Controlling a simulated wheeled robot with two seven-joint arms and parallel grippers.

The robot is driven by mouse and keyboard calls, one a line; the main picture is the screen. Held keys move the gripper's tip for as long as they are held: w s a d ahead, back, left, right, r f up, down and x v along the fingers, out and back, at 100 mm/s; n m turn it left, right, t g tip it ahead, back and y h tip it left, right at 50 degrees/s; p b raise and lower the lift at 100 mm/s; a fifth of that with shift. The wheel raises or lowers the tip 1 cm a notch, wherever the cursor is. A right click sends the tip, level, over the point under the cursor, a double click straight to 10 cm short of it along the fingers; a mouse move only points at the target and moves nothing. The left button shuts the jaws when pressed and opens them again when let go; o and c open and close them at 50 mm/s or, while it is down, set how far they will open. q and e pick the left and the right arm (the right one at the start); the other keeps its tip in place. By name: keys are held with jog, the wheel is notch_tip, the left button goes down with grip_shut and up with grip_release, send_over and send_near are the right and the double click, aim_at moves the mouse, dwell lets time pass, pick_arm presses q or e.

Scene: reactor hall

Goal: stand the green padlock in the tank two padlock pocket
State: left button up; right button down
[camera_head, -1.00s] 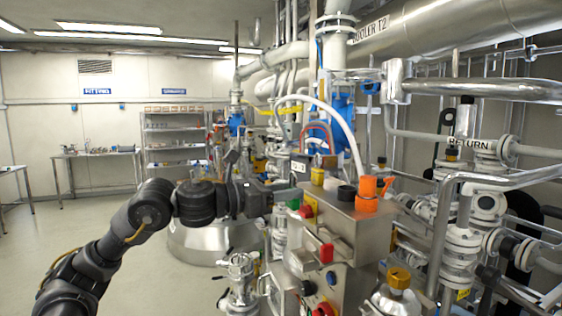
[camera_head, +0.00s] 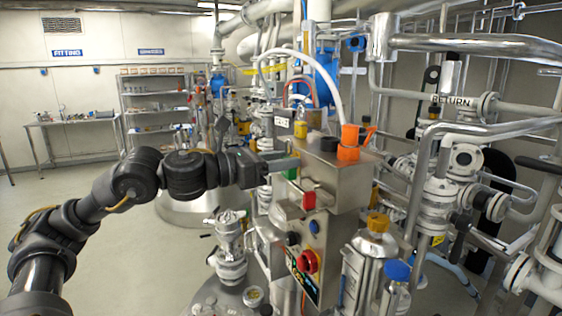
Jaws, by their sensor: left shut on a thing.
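My left gripper (camera_head: 287,163) reaches in from the left at the upper left side of a steel box. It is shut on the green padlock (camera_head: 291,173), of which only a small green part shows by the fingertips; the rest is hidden. The fingers overlap the box's left face in the picture, and I cannot tell whether the padlock touches it. The steel box (camera_head: 343,183) carries a red block (camera_head: 309,201) on its front. No pocket marked for tank two can be made out. My right gripper is out of view.
An orange fitting (camera_head: 348,145), a black cap (camera_head: 329,144) and a yellow piece (camera_head: 314,138) sit on top of the box. A red button (camera_head: 307,262) is below. A valve (camera_head: 230,250) stands at lower left. Pipes crowd the right; open floor lies left.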

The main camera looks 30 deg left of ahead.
pick_arm(q)
jog(key=b, duration=0.4)
send_over(281, 206)
jog(key=shift+f, duration=2.3)
jog(key=shift+f+b, duration=0.6)
jog(key=shift+f, duration=0.1)
jog(key=shift+f+b, duration=1.05)
jog(key=shift+b, duration=0.35)
jog(key=o, duration=1)
